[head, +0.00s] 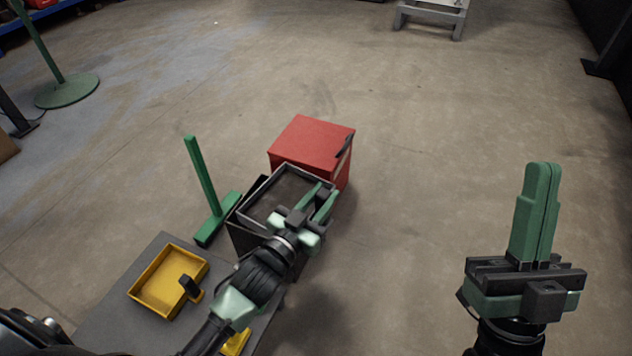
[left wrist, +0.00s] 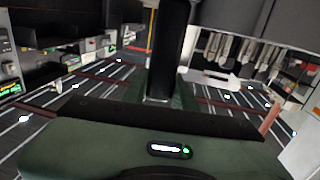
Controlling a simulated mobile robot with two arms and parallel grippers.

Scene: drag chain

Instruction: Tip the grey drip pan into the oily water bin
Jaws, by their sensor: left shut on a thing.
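The grey drip pan (head: 276,192) is in the middle of the head view, with a light rim and a dark inside. My left gripper (head: 318,200) is shut on its near right side. The pan lies over a dark box-like bin (head: 241,238), mostly hidden under the pan and my arm. I cannot tell whether the pan touches it, or whether any liquid is inside. The pan looks close to level. My right gripper (head: 541,212) is shut and empty, upright at the right. The left wrist view shows a dark upright bar (left wrist: 168,45) that I cannot identify.
A red box (head: 312,142) stands right behind the pan. A green post on a flat foot (head: 215,220) stands left of the bin. A grey table (head: 120,300) at lower left bears a yellow tray (head: 168,280). The floor at centre right is clear.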

